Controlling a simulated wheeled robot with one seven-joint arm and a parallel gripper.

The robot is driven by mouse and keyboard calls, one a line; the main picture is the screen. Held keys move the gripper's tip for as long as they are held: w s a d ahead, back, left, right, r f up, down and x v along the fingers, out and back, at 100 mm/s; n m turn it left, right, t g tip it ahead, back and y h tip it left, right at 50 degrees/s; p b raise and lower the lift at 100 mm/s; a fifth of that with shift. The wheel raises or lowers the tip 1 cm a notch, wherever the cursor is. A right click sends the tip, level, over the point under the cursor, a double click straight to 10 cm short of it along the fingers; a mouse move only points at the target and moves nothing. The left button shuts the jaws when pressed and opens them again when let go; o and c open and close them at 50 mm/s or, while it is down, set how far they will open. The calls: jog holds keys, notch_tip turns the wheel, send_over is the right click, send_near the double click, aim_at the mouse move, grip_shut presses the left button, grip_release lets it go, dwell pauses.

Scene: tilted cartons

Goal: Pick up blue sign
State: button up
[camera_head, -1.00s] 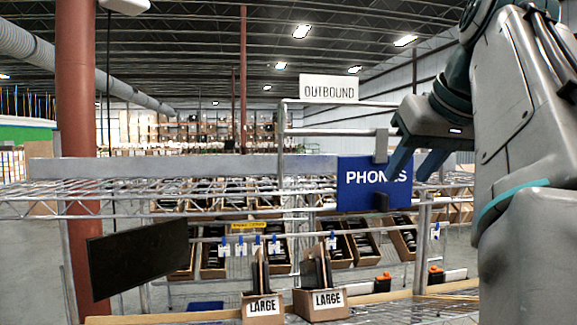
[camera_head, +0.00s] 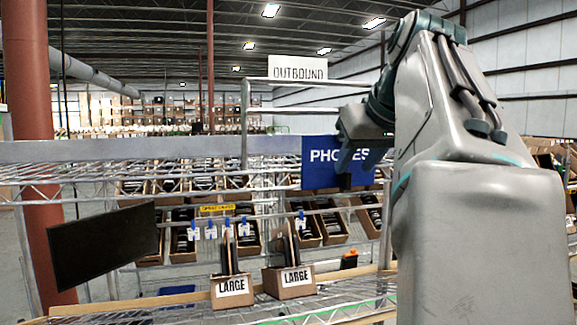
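The blue sign (camera_head: 320,174) with white "PHONES" lettering hangs upright at the front of the wire shelving, right of centre. My gripper (camera_head: 362,160) is at the sign's right half. Its dark fingers look spread apart and overlap part of the lettering. I cannot tell whether they touch the sign or are only in front of it. A small dark piece (camera_head: 345,183) shows at the sign's lower edge. My grey arm covers the area right of the sign.
A white "OUTBOUND" sign (camera_head: 298,69) stands above on a metal frame. Two "LARGE" cartons (camera_head: 232,290) (camera_head: 290,281) stand below on the shelf. A tilted black panel (camera_head: 103,244) is at left, near a red column (camera_head: 30,120). Tilted cartons line the shelves behind.

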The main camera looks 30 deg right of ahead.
aim_at(348, 172)
jog(key=x, duration=0.4)
jog(key=shift+a, duration=0.15)
jog(key=shift+c, duration=0.4)
grip_shut()
